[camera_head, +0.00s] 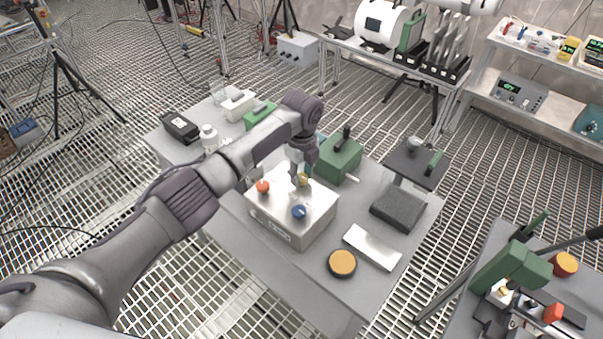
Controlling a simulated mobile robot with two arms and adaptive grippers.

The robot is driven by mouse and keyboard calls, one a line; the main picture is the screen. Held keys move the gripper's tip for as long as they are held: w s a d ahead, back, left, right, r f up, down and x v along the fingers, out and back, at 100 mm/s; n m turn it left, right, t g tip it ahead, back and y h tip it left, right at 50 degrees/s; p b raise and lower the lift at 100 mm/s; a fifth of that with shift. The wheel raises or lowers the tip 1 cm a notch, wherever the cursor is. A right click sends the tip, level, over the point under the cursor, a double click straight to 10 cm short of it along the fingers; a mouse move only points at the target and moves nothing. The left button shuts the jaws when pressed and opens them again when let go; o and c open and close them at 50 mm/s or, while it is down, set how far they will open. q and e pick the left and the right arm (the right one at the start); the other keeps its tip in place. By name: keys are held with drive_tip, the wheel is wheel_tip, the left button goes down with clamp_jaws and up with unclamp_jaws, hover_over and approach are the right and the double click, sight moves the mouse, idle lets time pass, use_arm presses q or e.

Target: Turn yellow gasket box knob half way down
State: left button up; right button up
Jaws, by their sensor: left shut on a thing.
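The gasket box (284,228) is a silver metal box on the grey table. On its top are an orange-red knob (262,187) at the left, a blue knob (299,212) at the front, and the yellow knob (304,180) at the back. My left gripper (301,177) reaches down from above the box and is shut on the yellow knob. The fingers partly hide the knob, so its turn angle cannot be read. My right gripper is not in view.
A green device (340,158) with a black lever stands close behind the box. A yellow-topped round tin (342,263) and a silver plate (372,247) lie in front. A black stand (416,163) is at the right. A white bottle (208,137) stands behind my left arm.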

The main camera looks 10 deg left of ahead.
sight(302, 177)
use_arm(q)
drive_tip(key=shift+d, duration=0.1)
idle(0.3)
drive_tip(key=o, duration=1.2)
drive_tip(key=shift+c, duration=0.2)
wheel_tip(302, 177, up, 12)
